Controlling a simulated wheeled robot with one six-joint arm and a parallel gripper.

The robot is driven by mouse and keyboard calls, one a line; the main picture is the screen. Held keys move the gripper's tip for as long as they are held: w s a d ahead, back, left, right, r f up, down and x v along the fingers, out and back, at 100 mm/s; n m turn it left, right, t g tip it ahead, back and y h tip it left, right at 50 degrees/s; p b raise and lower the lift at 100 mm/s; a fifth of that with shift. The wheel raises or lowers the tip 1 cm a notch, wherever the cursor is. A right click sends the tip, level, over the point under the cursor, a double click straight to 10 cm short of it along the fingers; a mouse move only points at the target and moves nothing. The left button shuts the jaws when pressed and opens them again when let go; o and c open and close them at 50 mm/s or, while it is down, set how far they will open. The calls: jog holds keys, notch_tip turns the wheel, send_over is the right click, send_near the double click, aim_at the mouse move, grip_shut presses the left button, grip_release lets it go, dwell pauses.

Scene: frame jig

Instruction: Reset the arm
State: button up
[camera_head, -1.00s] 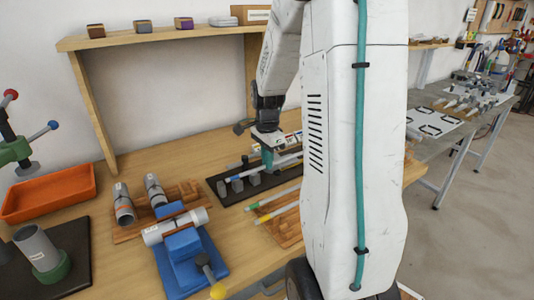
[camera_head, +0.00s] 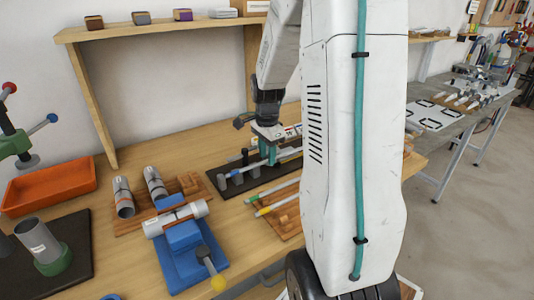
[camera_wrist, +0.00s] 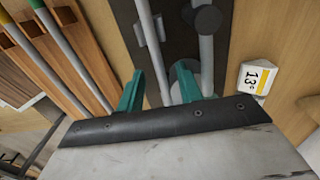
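My gripper (camera_head: 270,158) hangs low over a black board (camera_head: 226,190) on the wooden bench, left of my white column in the head view. In the wrist view my gripper's two teal fingers (camera_wrist: 158,85) stand apart with a gap between them. Grey rods (camera_wrist: 207,62) lie along the board, close to the right finger. Whether a finger touches them I cannot tell. My column hides part of the board in the head view.
A blue vise (camera_head: 186,255) clamps a pipe left of my column; two more pipes lie behind it. An orange tray (camera_head: 48,187) and a green-based tube (camera_head: 45,245) stand further left. A shelf (camera_head: 160,28) overhangs the back.

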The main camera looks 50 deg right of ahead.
notch_tip(320, 180, up, 8)
dwell(0.4)
jog(key=shift+f, duration=0.1)
